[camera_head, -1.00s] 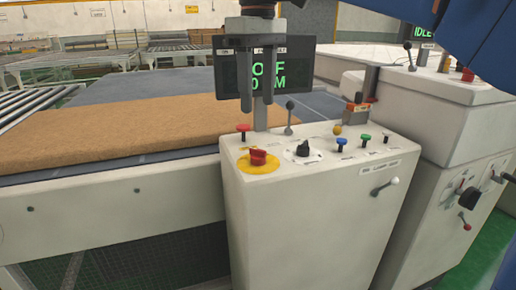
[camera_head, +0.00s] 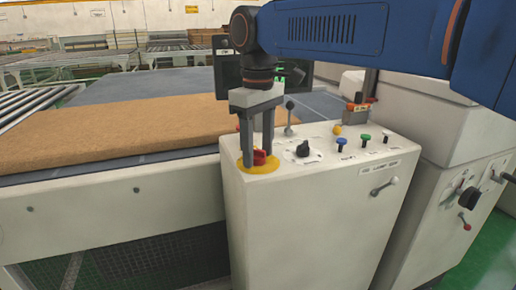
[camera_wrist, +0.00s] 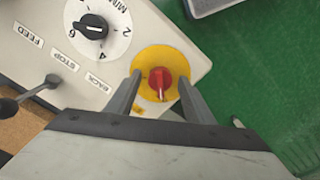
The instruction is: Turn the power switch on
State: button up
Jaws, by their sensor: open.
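The red rotary power switch (camera_head: 260,157) sits on a yellow disc (camera_head: 245,167) at the front left corner of the white control box. In the wrist view the red switch (camera_wrist: 160,79) lies between the two fingertips, its white pointer line running along the knob. My gripper (camera_head: 257,161) points down over the switch. Its fingers are open, one on each side of the knob, with gaps visible in the wrist view (camera_wrist: 160,74). Whether the fingertips are level with the knob is hard to tell. The display (camera_head: 229,75) behind is mostly hidden by my arm.
A black dial (camera_head: 303,149), a lever (camera_head: 289,115) and blue, green and black buttons share the box top. A brown mattress (camera_head: 110,135) lies on the conveyor at left. Another cabinet (camera_head: 440,130) stands at right.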

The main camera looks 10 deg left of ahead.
jog(key=c, duration=1.1)
jog(key=shift+o, duration=0.3)
jog(key=shift+m, duration=0.4)
jog(key=m, duration=1.2)
jog(key=shift+m, duration=2.6)
